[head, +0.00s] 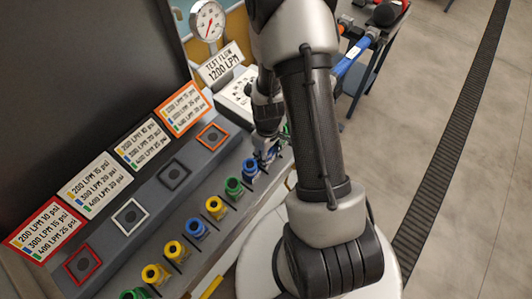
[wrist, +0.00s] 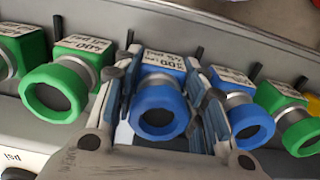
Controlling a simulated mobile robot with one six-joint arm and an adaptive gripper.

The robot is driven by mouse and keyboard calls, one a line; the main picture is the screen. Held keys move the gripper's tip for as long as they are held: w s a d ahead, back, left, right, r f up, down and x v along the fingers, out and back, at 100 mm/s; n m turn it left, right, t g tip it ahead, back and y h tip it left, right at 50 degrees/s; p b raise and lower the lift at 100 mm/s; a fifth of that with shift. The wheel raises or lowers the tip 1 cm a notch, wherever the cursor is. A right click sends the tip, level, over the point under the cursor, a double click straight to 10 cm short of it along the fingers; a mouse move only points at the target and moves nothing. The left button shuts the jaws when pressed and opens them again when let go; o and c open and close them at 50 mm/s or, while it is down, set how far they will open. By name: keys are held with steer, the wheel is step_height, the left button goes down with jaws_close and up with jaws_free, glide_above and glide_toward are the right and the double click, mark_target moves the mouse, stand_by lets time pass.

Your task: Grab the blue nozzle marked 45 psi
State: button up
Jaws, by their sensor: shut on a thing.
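The blue nozzle (wrist: 158,105) is in the middle of the wrist view, with its round mouth facing the camera. A white label on its top shows what looks like 45 psi, but the print is small and blurred. My gripper (wrist: 163,70) has one finger on each side of this nozzle and is shut on it. The nozzle still sits in line with its neighbours at the rack. In the head view my gripper (head: 266,122) is at the far part of the nozzle row, and my arm hides part of that area.
Close on the right is another blue nozzle (wrist: 246,115); on the left is a green nozzle (wrist: 62,88). Yellow nozzles (head: 215,207) stand nearer in the row. A sloped panel with coloured squares and label cards (head: 95,183) runs alongside. A gauge (head: 207,20) stands behind. Open floor lies right.

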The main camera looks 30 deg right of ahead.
steer(key=c, duration=0.4)
steer(key=shift+o, duration=0.2)
steer(key=shift+r, duration=0.1)
